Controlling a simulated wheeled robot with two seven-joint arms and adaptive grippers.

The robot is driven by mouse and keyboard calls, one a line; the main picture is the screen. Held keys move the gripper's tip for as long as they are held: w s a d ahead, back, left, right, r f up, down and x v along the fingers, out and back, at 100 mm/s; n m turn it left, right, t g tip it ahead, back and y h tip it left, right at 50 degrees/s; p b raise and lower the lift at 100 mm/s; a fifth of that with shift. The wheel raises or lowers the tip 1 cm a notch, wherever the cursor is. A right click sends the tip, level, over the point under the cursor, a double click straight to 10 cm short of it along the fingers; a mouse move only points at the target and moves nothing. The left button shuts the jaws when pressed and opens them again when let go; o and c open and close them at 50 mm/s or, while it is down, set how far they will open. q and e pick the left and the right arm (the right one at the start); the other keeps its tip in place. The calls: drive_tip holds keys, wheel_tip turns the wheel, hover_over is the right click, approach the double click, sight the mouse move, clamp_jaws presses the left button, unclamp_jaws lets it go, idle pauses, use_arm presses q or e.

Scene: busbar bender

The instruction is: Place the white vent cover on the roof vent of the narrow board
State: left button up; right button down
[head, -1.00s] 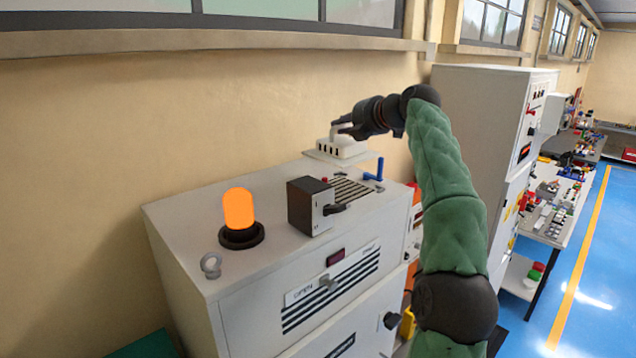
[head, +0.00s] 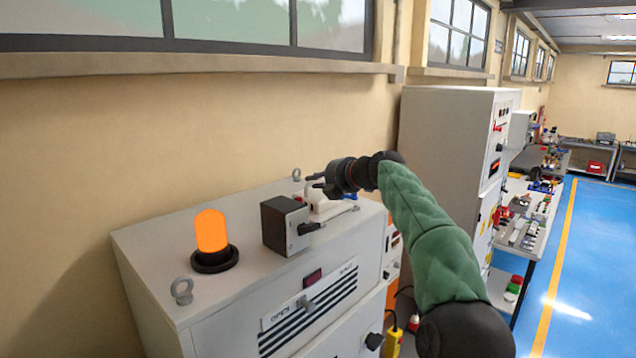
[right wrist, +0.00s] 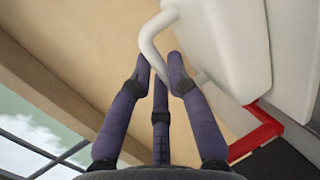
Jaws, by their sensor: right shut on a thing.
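My right gripper (head: 318,188) is shut on the white vent cover (head: 328,208), low over the roof of the pale narrow board (head: 150,245). In the right wrist view the fingers (right wrist: 162,70) close at the cover's bent white handle (right wrist: 150,42), and the cover's body (right wrist: 235,45) fills the upper right. The roof vent is hidden behind the cover and the black box. I cannot tell whether the cover touches the roof or sits squarely on the vent. My left gripper is not in view.
An orange beacon (head: 212,232), a black switch box (head: 285,225) and a lifting eye (head: 181,290) stand on the roof. A blue handle (head: 350,196) shows beside the cover. A taller cabinet (head: 445,140) stands behind right. The blue floor at right is open.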

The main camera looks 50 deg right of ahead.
drive_tip(key=shift+f, duration=0.2)
drive_tip(key=shift+f+b, duration=0.15)
drive_tip(key=shift+b, duration=0.15)
drive_tip(key=c, duration=1.2)
unclamp_jaws()
